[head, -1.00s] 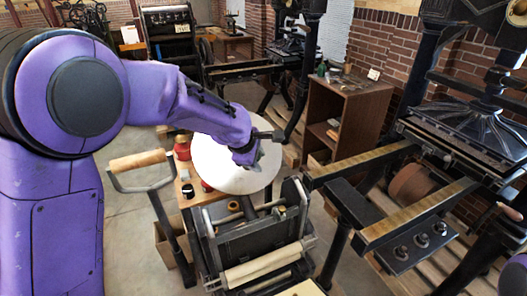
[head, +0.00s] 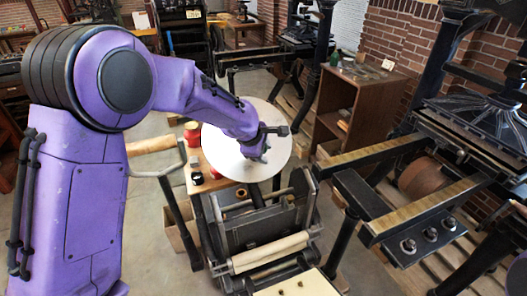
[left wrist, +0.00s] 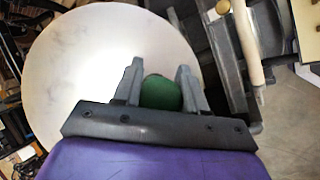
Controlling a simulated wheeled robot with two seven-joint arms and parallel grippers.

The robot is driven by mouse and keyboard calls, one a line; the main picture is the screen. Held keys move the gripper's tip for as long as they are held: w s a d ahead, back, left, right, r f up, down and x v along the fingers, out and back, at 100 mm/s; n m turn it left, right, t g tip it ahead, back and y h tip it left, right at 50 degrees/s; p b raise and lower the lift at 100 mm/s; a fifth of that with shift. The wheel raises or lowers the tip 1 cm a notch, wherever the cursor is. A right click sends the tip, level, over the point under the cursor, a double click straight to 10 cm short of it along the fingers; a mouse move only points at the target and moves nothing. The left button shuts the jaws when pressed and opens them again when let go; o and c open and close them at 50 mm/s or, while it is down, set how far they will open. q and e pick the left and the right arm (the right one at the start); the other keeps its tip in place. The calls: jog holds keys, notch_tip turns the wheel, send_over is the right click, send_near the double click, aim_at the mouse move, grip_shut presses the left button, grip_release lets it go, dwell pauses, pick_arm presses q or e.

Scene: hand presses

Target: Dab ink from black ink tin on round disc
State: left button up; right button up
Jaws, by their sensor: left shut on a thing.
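The pale round disc (head: 225,150) stands above the small press, tilted toward me. My left gripper (head: 258,150) is over the right part of the disc. In the left wrist view, the gripper (left wrist: 160,85) is shut on a rounded green dabber (left wrist: 161,93), with the disc (left wrist: 85,75) behind it. The dabber's far side is hidden, and I cannot tell whether it touches the disc. A small black ink tin (head: 197,178) sits on the wooden stand left of the disc. My right gripper is not in view.
A red tin (head: 192,134) stands behind the black one. The small press (head: 270,222) with a wooden roller (head: 270,252) is below the disc. A large hand press (head: 470,135) stands at right, near a wooden cabinet (head: 350,105).

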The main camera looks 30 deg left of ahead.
pick_arm(q)
jog(key=shift+w+a+f, duration=0.1)
jog(key=shift+a+f, duration=0.1)
jog(key=shift+f, duration=0.1)
dwell(0.8)
notch_tip(320, 180, up, 5)
jog(key=s+d, duration=0.2)
jog(key=shift+s+d, duration=0.15)
jog(key=shift+d, duration=0.2)
jog(key=shift+f, duration=0.1)
